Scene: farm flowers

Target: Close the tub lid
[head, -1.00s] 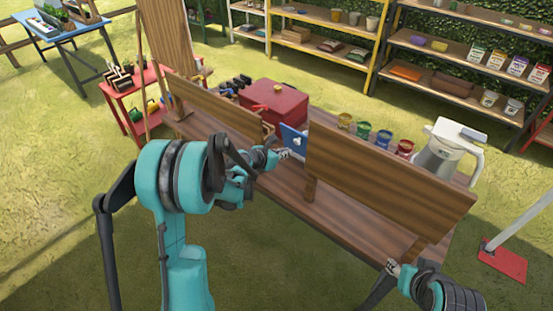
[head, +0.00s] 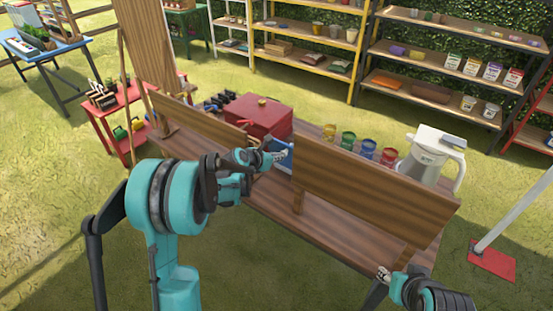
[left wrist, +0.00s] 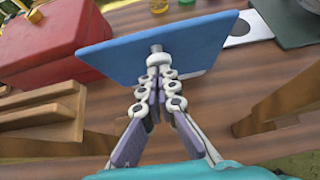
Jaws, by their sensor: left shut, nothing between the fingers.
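A blue flat panel, seemingly the tub lid (left wrist: 195,45), stands tilted in front of my left gripper (left wrist: 157,75) in the left wrist view. A small grey knob (left wrist: 156,49) is on the panel. My left gripper's fingers are shut and empty, with their tips at or very near the knob; contact is unclear. In the head view, the blue lid (head: 274,147) shows partly in the gap between two wooden backrests, beside my left gripper (head: 281,156). The tub's body is hidden. My right gripper (head: 384,273) is by the near right bench end, its fingers too small to judge.
Wooden backrests (head: 370,190) flank the gap my left arm reaches through. A red box (head: 262,119) with a yellow knob sits left of the lid. Several paint pots (head: 348,141) and a white pitcher (head: 432,158) stand to the right. Shelves (head: 460,65) stand behind.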

